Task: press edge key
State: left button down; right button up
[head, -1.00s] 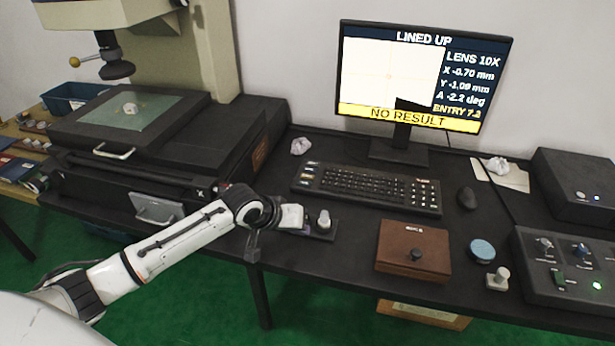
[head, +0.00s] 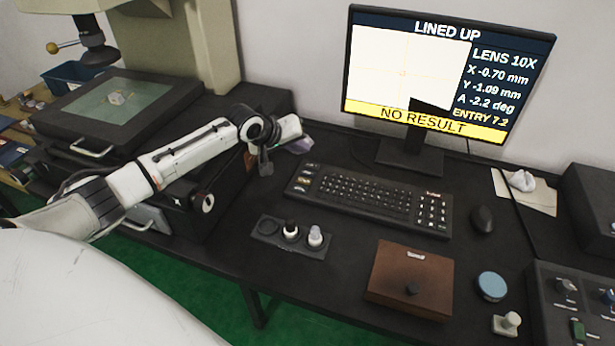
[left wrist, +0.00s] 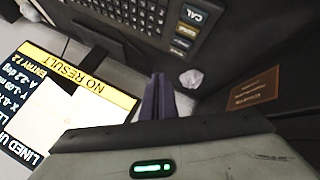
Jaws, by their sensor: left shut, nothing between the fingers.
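The black keyboard (head: 372,198) lies in front of the monitor, with a column of larger labelled keys (head: 303,179) at its left end. My left gripper (head: 298,138) is shut and empty, above the desk behind and left of the keyboard's left end, apart from the keys. Its closed fingers show in the left wrist view (left wrist: 157,95). My right gripper is not in view.
The monitor (head: 450,70) reads LINED UP and NO RESULT. A black holder with small knobs (head: 290,237), a brown box (head: 411,280) and a mouse (head: 483,219) are on the desk. The microscope stage (head: 115,105) is left.

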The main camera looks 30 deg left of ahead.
pick_arm(q)
send_over(304, 181)
jog(key=s, duration=0.1)
notch_tip(304, 181, down, 5)
jog(key=shift+s+a+r+b, duration=0.1)
jog(key=shift+r+b, duration=0.1)
jog(key=shift+b, duration=0.1)
notch_tip(304, 181, down, 2)
jog(key=b, duration=0.3)
jog(key=shift+f, duration=0.2)
jog(key=shift+f+b, duration=0.3)
jog(key=shift+f, duration=0.65)
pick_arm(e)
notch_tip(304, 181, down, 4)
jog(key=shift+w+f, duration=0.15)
pick_arm(q)
jog(key=shift+f, duration=0.1)
jog(key=shift+f, duration=0.35)
